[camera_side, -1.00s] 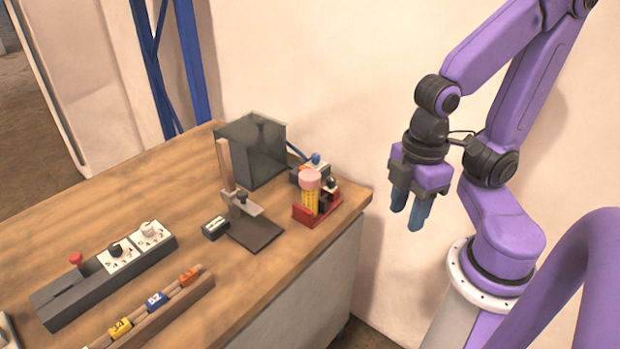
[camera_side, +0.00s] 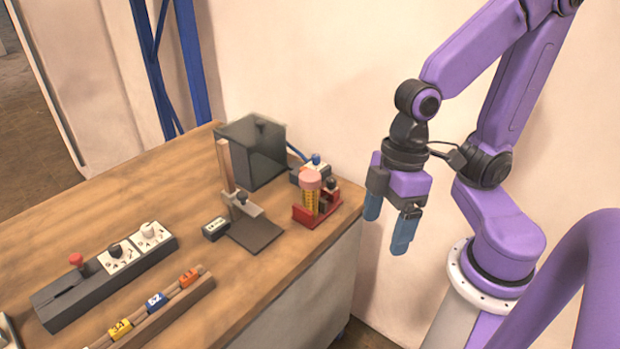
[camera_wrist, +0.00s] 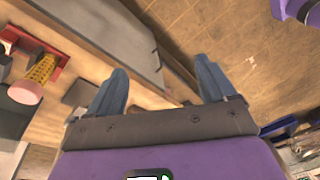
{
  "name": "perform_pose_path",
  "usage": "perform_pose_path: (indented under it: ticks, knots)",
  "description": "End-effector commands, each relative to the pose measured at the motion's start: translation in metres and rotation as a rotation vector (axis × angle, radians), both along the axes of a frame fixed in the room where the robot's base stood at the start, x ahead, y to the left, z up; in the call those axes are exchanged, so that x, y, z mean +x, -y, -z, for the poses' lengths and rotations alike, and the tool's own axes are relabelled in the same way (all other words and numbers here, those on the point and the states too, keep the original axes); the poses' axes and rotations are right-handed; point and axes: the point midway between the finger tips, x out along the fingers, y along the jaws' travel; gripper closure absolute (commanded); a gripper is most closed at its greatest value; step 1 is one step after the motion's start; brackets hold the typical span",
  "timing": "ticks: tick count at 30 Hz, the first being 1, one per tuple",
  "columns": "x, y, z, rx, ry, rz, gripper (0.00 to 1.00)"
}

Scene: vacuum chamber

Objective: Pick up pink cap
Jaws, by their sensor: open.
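The pink cap (camera_side: 310,180) sits on top of a yellow ribbed cylinder (camera_side: 311,202), which stands upright in a red holder (camera_side: 302,215) near the right edge of the table. The cap also shows at the left of the wrist view (camera_wrist: 24,92), with the yellow cylinder (camera_wrist: 41,68) behind it. My gripper (camera_side: 386,230) is to the right of the holder, past the table's edge, pointing down. Its two blue fingers are apart with nothing between them; they also show in the wrist view (camera_wrist: 162,85).
A dark translucent box (camera_side: 252,150) stands behind the cap to the left. A stand with a wooden post (camera_side: 225,165) is left of the holder. A switch panel (camera_side: 105,270) and a rack of labelled rods (camera_side: 155,305) lie at the front left. Space between gripper and holder looks clear.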

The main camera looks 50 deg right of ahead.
Motion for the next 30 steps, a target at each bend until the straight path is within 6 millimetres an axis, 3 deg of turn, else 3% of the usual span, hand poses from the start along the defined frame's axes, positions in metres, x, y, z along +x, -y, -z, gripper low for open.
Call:
perform_pose_path:
  ticks: [3, 9, 12, 15, 20, 24, 27, 30]
  knots:
    - [0.03, -0.065, -0.001, 0.177, -0.018, 0.139, 0.16]
    - [0.108, -0.156, -0.007, 0.449, 0.035, 0.46, 0.16]
    - [0.156, -0.186, -0.008, 0.547, 0.102, 0.645, 0.16]
    - [0.203, -0.201, -0.006, 0.614, 0.192, 0.84, 0.16]
    - [0.269, -0.199, 0.006, 0.646, 0.387, 1.161, 0.16]
    - [0.306, -0.174, 0.022, 0.59, 0.598, 1.433, 0.16]
    - [0.316, -0.147, 0.034, 0.497, 0.768, 1.616, 0.16]
    - [0.31, -0.119, 0.045, 0.358, 0.946, 1.777, 0.16]
